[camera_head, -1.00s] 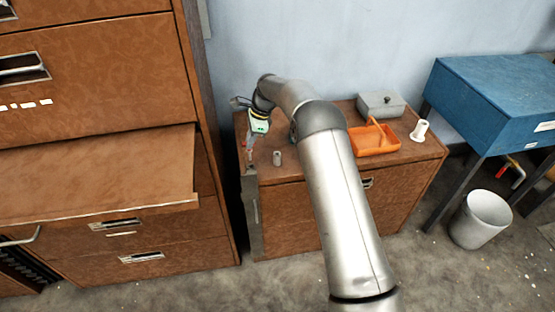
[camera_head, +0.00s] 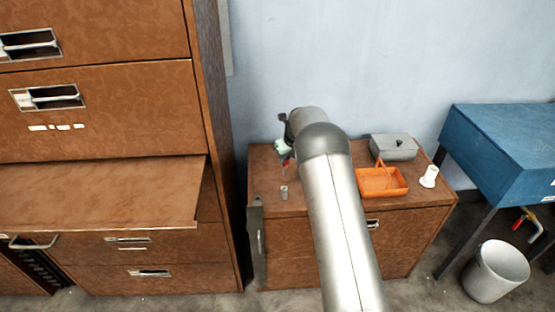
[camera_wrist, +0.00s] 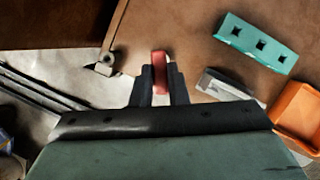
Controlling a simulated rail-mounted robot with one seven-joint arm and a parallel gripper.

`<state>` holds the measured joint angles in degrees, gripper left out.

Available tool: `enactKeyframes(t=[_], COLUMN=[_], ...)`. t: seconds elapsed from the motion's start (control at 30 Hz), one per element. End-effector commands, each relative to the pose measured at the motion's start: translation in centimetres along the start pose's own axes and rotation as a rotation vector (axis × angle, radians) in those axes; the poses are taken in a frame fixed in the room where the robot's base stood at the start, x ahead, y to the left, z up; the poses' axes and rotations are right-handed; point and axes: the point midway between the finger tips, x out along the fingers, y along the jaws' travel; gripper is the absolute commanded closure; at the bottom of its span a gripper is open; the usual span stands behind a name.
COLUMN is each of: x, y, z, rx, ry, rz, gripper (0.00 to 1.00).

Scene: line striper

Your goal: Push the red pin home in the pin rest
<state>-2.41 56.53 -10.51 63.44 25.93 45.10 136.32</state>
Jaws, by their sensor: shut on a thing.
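My gripper (camera_wrist: 160,82) is shut on the red pin (camera_wrist: 159,66), which stands up between the dark fingertips in the wrist view. In the head view my gripper (camera_head: 286,160) is above the left part of the brown cabinet top, with a bit of red showing below it. A teal block with a row of three square holes (camera_wrist: 258,43), which looks like the pin rest, lies on the brown top to the upper right of the pin, apart from it.
On the low cabinet (camera_head: 265,178) stand a small grey cylinder (camera_head: 284,193), an orange tray (camera_head: 370,189), a grey lidded box (camera_head: 394,148) and a white spool-like piece (camera_head: 429,177). A tall brown cabinet (camera_head: 120,100) with a pulled-out drawer stands at the left.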

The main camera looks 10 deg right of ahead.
Motion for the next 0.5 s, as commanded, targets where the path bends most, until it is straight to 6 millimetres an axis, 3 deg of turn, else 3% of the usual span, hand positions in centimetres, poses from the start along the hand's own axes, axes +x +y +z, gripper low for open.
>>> enactKeyframes(t=[0.5], x=[4.4], y=[0.0], z=[-1.6], rx=[-0.003], ry=[0.002], rz=[0.002], gripper=[1.00])
